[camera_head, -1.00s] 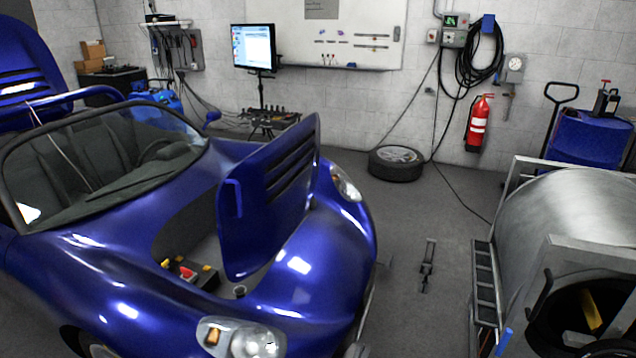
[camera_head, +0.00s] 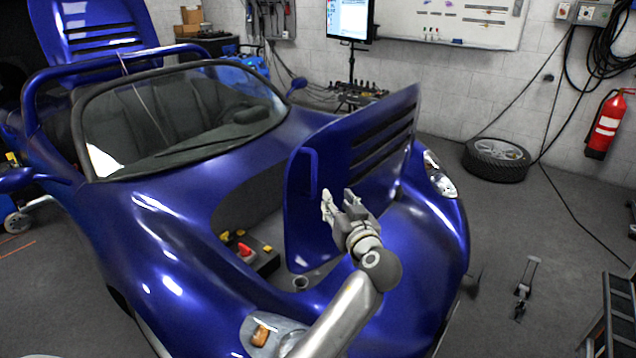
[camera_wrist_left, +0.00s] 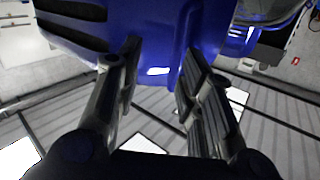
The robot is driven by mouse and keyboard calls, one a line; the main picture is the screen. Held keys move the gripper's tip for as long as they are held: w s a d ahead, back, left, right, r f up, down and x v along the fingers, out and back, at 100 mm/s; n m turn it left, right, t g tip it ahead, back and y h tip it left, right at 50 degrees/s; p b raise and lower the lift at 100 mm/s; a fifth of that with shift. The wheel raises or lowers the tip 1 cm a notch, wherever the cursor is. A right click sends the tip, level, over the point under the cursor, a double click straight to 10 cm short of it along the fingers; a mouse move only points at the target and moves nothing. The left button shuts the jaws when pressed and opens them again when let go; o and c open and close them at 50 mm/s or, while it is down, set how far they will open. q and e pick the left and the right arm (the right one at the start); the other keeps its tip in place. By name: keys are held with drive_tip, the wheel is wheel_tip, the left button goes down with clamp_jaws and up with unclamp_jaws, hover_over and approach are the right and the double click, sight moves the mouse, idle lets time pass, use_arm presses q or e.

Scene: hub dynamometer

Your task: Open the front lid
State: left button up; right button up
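The blue front lid (camera_head: 345,150) of the car stands raised and steeply tilted over the open front compartment, with dark slots along its upper part. My left gripper (camera_head: 338,203) is in front of the lid, near its lower middle in the head view. In the left wrist view the gripper (camera_wrist_left: 160,62) has its two fingers spread, with nothing held between them. The blue panel (camera_wrist_left: 165,30) shows beyond the fingertips there; I cannot tell whether they touch it. My right gripper is not in view.
The open compartment holds a battery-like box (camera_head: 258,255) with a red part. A tyre (camera_head: 497,160) lies on the floor near the wall, and a small metal stand (camera_head: 524,285) is on the floor at the right. The floor between is clear.

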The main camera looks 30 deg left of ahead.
use_arm(q)
drive_tip(key=n+y, duration=0.1)
drive_tip(key=n, duration=0.1)
approach(315, 168)
drive_tip(key=shift+g, duration=0.3)
drive_tip(key=x, duration=0.2)
drive_tip(key=p+x, duration=0.1)
drive_tip(key=x, duration=0.2)
drive_tip(key=p+x, duration=0.1)
drive_tip(key=x, duration=0.2)
drive_tip(key=shift+w+r, duration=0.25)
drive_tip(key=shift+r, duration=0.1)
drive_tip(key=shift+w+a+f, duration=0.1)
drive_tip(key=shift+w+a, duration=0.2)
drive_tip(key=shift+a, duration=0.15)
clamp_jaws()
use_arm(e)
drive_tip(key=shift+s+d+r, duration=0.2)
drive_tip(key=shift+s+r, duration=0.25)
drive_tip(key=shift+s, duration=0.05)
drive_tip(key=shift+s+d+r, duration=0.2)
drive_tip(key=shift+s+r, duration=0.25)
